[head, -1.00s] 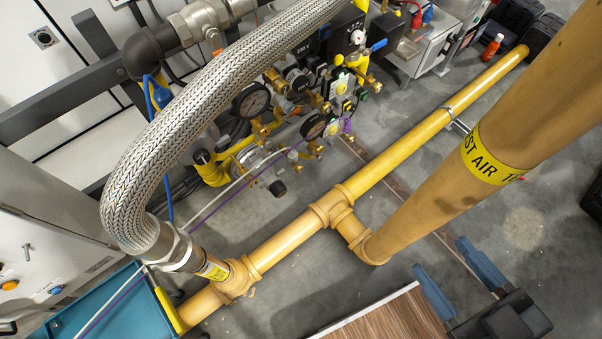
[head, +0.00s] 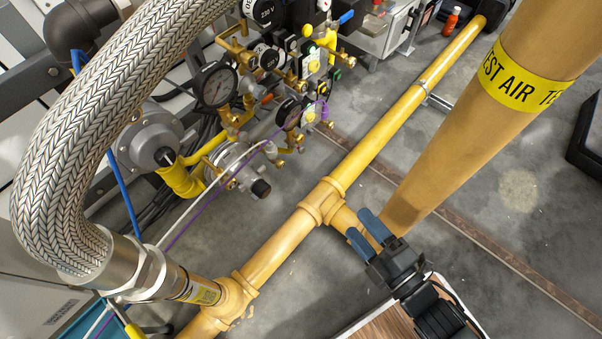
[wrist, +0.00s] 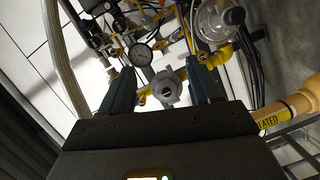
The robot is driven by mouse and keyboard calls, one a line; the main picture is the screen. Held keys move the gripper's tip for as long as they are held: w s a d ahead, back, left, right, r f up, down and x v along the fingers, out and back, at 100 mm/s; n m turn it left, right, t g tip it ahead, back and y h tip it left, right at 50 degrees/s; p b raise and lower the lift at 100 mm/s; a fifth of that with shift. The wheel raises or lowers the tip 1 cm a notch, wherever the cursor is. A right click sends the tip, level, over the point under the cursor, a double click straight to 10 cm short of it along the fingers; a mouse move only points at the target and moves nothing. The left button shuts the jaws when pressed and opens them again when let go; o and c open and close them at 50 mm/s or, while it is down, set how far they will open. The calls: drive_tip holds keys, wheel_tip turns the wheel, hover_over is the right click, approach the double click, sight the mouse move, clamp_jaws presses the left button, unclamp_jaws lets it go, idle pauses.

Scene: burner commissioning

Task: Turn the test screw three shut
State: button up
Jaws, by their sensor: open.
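My gripper (head: 362,226) is open and empty in the head view, over the floor by the yellow pipe's tee. Its two blue fingers point up and left toward the valve assembly. In the wrist view my gripper (wrist: 160,72) has both fingers spread, with the valve assembly beyond them. Several small brass fittings (head: 292,138) with screws or taps sit on the assembly, near the round gauges. I cannot tell which of them is test screw three. In the wrist view a grey regulator body (wrist: 167,88) shows between the fingers, apart from them.
A braided metal hose (head: 75,130) arches across the left. The yellow pipe (head: 370,150) runs diagonally along the floor, and a thick tan pipe (head: 450,130) marked test air rises at right. A pressure gauge (head: 215,86) faces up.

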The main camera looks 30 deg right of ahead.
drive_tip(key=w+d+f+n+y+b, duration=0.1)
drive_tip(key=w+f+n+y+b, duration=0.1)
drive_tip(key=w+f+n+b, duration=1.2)
drive_tip(key=n+y+b, duration=0.3)
drive_tip(key=n, duration=0.5)
approach(282, 166)
drive_tip(key=w, duration=0.2)
drive_tip(key=b+x, duration=0.1)
drive_tip(key=x, duration=0.2)
drive_tip(key=b+x, duration=0.1)
drive_tip(key=x, duration=0.3)
drive_tip(key=shift+w+a+f+b, duration=0.15)
drive_tip(key=shift+a+f+b, duration=0.1)
drive_tip(key=shift+a+b, duration=0.05)
drive_tip(key=c, duration=1)
